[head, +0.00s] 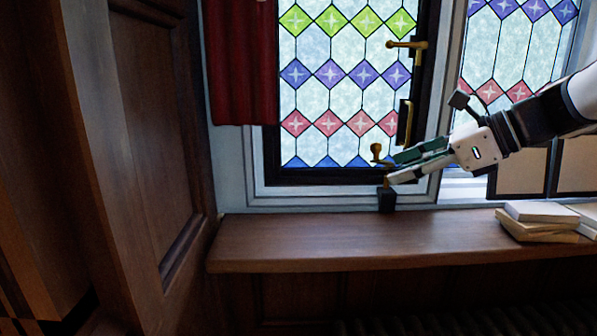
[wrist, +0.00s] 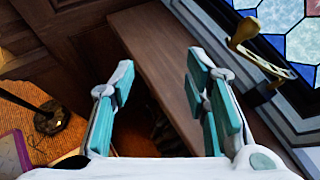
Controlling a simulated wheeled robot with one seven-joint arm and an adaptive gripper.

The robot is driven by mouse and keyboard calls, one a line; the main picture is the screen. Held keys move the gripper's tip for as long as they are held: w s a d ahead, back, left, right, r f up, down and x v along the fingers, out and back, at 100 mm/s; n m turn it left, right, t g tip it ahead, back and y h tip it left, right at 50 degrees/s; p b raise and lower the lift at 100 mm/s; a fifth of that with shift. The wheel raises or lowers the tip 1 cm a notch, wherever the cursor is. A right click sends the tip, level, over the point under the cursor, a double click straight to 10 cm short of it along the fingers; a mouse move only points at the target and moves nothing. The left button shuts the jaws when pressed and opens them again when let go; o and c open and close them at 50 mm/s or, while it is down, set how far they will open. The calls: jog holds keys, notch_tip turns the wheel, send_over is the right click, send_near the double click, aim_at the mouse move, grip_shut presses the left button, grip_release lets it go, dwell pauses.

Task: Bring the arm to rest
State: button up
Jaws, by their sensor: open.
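My gripper (head: 388,168) reaches in from the right in the head view, above the wooden sill and in front of the window frame. Its fingers point left, close to a small brass knob (head: 377,152) on a dark block. In the wrist view my gripper (wrist: 160,78) shows two teal-padded fingers spread apart with nothing between them. Beyond them lies the brown sill (wrist: 150,50). A brass handle (wrist: 243,32) stands by the window at the upper right, to the right of the fingers.
The wooden sill (head: 300,240) is mostly bare. Books (head: 540,212) lie stacked at its right end. The leaded window (head: 340,85) has brass handles (head: 407,45). A red curtain (head: 240,60) hangs at its left. A dark wooden panel (head: 150,130) stands on the left.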

jog(key=s+a+f+n+g+h, duration=0.1)
jog(key=s+a+f+n+h, duration=0.15)
jog(key=s+n, duration=0.4)
jog(key=s+a+f+n+g+h, duration=0.1)
jog(key=s+a+f+n+h, duration=0.1)
jog(key=s+f+n, duration=0.35)
jog(key=s+d+f+n+h+b, duration=0.1)
jog(key=s+d+f+n+h, duration=0.2)
jog(key=s+n, duration=0.6)
jog(key=n+h, duration=0.2)
jog(key=shift+f+n+t+b, duration=0.35)
jog(key=shift+n+t, duration=0.05)
